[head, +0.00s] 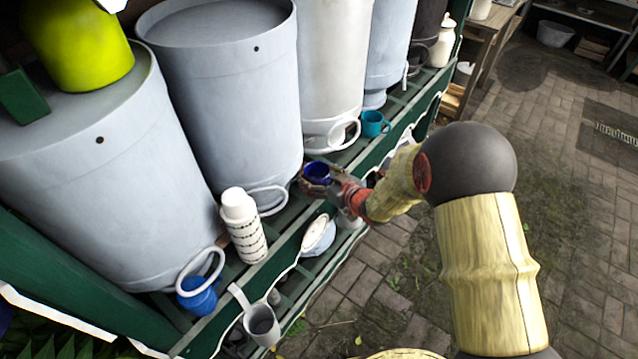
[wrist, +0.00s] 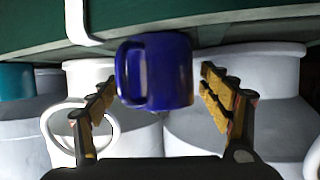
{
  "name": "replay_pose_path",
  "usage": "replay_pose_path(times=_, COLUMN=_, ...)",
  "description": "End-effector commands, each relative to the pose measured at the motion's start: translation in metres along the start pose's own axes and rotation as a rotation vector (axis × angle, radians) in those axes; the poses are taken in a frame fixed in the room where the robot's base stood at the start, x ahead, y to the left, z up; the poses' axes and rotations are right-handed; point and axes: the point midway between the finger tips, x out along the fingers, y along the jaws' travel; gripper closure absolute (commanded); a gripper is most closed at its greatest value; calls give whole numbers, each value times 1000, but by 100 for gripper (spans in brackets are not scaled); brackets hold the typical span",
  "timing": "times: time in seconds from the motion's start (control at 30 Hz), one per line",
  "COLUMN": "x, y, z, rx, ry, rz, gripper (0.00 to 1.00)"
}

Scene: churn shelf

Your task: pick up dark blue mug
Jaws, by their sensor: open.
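The dark blue mug (head: 317,172) stands on the green shelf (head: 285,222) in front of the large pale churns. My gripper (head: 322,184) is at the mug, with its fingers around it in the head view. In the wrist view the dark blue mug (wrist: 158,72) is between the two yellow-padded fingers of my gripper (wrist: 160,95), its handle toward the left finger. The fingers are spread, with a visible gap to the mug on the right side. On the left, the handle is close to the fingertip; I cannot tell whether they touch.
A teal mug (head: 374,124) stands farther along the shelf. A white ribbed bottle (head: 243,226) and a blue mug (head: 197,295) are nearer. A grey cup (head: 262,325) and white dishes (head: 318,236) are lower down. Paved floor lies open to the right.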

Motion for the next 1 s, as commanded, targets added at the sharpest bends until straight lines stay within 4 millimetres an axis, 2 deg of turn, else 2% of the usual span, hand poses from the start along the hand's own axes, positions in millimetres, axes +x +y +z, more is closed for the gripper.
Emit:
replay_pose_path(times=0.17, x=0, y=0, z=-1, rx=0, ry=0, rz=1, gripper=22)
replay_pose_path(times=1.0, x=-1, y=0, z=-1, rx=0, ry=0, rz=1, gripper=70)
